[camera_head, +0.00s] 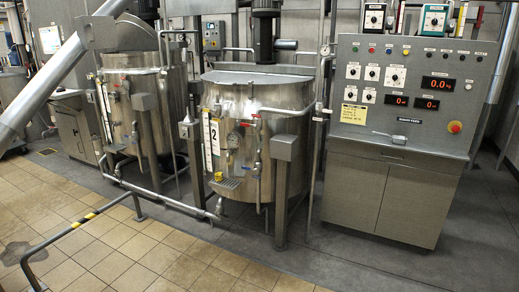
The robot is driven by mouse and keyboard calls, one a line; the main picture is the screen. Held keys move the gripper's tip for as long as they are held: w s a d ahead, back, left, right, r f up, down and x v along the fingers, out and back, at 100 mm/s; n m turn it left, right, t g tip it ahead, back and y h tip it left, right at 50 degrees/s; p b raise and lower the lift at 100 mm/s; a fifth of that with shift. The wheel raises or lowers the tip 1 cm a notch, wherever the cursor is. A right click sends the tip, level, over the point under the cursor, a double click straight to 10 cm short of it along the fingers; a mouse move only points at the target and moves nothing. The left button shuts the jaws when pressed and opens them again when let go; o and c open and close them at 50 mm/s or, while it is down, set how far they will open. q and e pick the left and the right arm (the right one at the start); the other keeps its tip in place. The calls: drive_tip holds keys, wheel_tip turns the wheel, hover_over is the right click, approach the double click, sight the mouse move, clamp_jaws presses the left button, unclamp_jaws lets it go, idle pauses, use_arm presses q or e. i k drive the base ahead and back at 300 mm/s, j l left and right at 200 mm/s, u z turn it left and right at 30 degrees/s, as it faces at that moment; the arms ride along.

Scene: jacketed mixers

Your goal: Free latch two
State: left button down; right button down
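A steel jacketed mixer (258,140) with a white plate marked "2" (211,135) stands in the middle of the view. Its lid (255,77) looks closed, with a dark motor (264,35) above it. Small red handles (246,124) and a round gauge (232,141) sit on its front. A yellow part (218,176) is low on its left side. I cannot clearly tell which fitting is latch two; it is too small or hidden at this distance. Neither of my grippers shows in this view.
A control panel (405,95) over a cabinet (392,190) stands at right. A low pipe rail (85,222) with yellow-black marking crosses front left. The tiled floor (165,262) in front is clear.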

sight(251, 97)
drive_tip(key=i+j, duration=0.25)
drive_tip(key=i, duration=0.2)
drive_tip(key=i+j+u, duration=0.15)
drive_tip(key=i, duration=0.3)
drive_tip(key=i+j+z, duration=0.2)
drive_tip(key=i+j, duration=0.15)
drive_tip(key=j, duration=0.3)
drive_tip(key=i+j+z, duration=0.15)
drive_tip(key=j, duration=0.2)
drive_tip(key=i+j+z, duration=0.1)
drive_tip(key=j, duration=0.3)
drive_tip(key=i, duration=0.1)
